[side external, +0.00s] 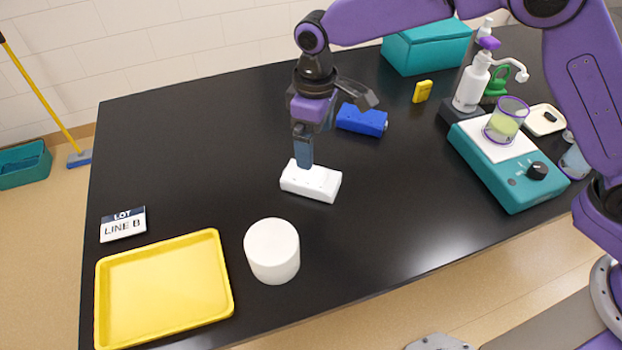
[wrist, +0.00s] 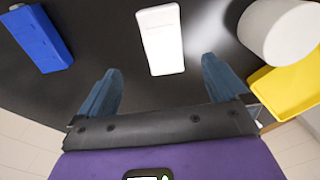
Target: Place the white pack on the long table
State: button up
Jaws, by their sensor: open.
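The white pack (side external: 312,184) is a flat white block lying on the black top of the long table (side external: 400,215), near its middle. In the wrist view the white pack (wrist: 161,40) lies ahead of and between the fingertips. My gripper (side external: 303,160) is just above or beside the pack in the side view; I cannot tell whether a finger touches it. In the wrist view my gripper (wrist: 160,75) has its two blue fingers wide apart with nothing between them.
A white cylinder (side external: 271,250) and a yellow tray (side external: 165,290) stand at the front left. A blue block (side external: 362,120) lies behind the pack. A teal device (side external: 510,165) with a cup (side external: 506,120) stands right. The table's left back is clear.

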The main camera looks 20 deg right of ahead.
send_over(311, 175)
jog(key=f, duration=0.5)
jog(key=shift+d+f, duration=0.35)
jog(key=shift+f, duration=0.05)
jog(key=shift+a+f, duration=0.2)
jog(key=shift+f, duration=1.15)
jog(key=shift+a+f, duration=0.15)
jog(key=shift+f, duration=1.15)
jog(key=c, duration=1.3)
jog(key=shift+r, duration=0.8)
jog(key=s+d+r, duration=0.1)
jog(key=r, duration=0.1)
jog(key=s+d+r, duration=0.1)
jog(key=s+r, duration=0.1)
jog(key=r, duration=0.1)
jog(key=s+d+r, duration=0.1)
jog(key=r, duration=0.2)
jog(key=shift+s+d, duration=0.15)
jog(key=shift+d, duration=0.05)
jog(key=s+d+r, duration=0.3)
jog(key=s+d, duration=0.2)
jog(key=s, duration=0.2)
jog(key=w+d+r+m, duration=0.2)
jog(key=d+m, duration=0.3)
jog(key=d, duration=0.9)
jog(key=w+d+r+m, duration=0.2)
jog(key=d+m, duration=0.3)
jog(key=d, duration=0.9)
jog(key=shift+w+d, duration=0.35)
jog(key=shift+w, duration=0.45)
